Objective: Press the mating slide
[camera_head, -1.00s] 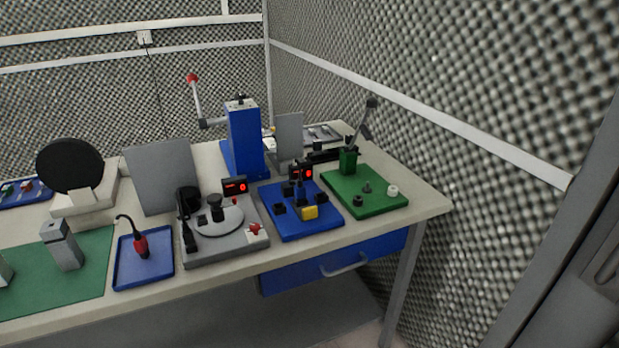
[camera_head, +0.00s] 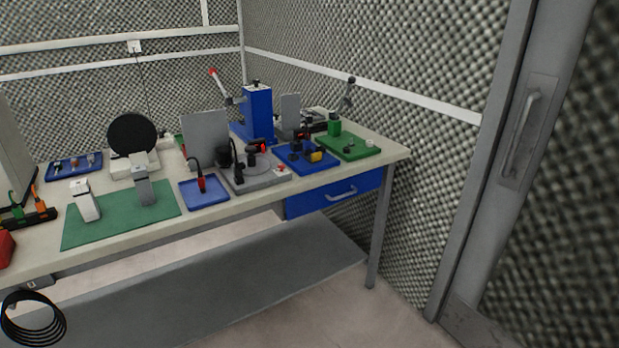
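I cannot tell for sure which part is the mating slide. A blue fixture plate (camera_head: 291,168) on the bench carries small black blocks, a yellow block (camera_head: 317,156) and a red-lit display. A green fixture plate (camera_head: 366,153) to its right carries a green block (camera_head: 334,125), a raised lever and small knobs. A tall blue press (camera_head: 257,113) with a red-knobbed lever (camera_head: 213,72) stands behind them. A grey station (camera_head: 268,182) with a round plate and red display is left of the blue plate. Neither of my grippers is in view.
The bench (camera_head: 225,208) runs along the wall, with a blue drawer (camera_head: 330,196) below. A green mat (camera_head: 113,229) bears two grey upright blocks. A blue tray (camera_head: 217,202) holds a red-handled tool.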

